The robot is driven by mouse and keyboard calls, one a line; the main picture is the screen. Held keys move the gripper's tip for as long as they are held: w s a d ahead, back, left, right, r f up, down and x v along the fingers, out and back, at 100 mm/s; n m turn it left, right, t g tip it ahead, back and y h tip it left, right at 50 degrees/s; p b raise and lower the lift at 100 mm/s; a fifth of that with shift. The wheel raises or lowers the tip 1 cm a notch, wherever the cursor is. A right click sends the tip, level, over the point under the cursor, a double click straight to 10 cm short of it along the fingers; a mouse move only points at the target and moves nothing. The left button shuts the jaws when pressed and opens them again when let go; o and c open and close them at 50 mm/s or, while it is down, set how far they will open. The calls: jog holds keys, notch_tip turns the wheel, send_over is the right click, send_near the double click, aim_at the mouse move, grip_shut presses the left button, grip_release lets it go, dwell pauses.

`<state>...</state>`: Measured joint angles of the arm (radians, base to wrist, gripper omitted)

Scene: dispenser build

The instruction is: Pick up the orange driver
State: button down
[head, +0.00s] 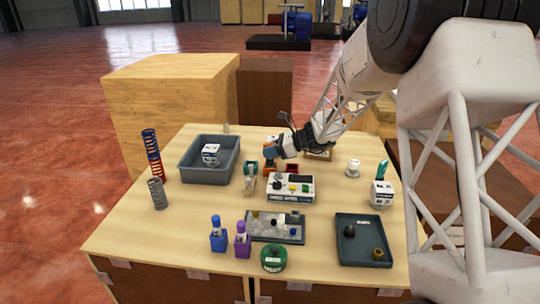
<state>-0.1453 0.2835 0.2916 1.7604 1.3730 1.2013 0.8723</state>
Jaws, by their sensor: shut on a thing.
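My gripper (272,151) is at the back middle of the table, reaching in from the right. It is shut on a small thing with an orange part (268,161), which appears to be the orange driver. The jaws hide most of it, and I cannot tell whether its lower end is clear of the table. Red-brown holders (288,169) stand just right of and below the jaws.
A grey bin (186,170) with a white box (211,154) inside stands at the left. A white-and-black unit (291,198) sits in front of the gripper. Springs (151,150) stand at the left edge. A dark tray (348,258) lies front right. The table's front left is bare.

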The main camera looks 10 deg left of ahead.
jog(key=shift+r, duration=4)
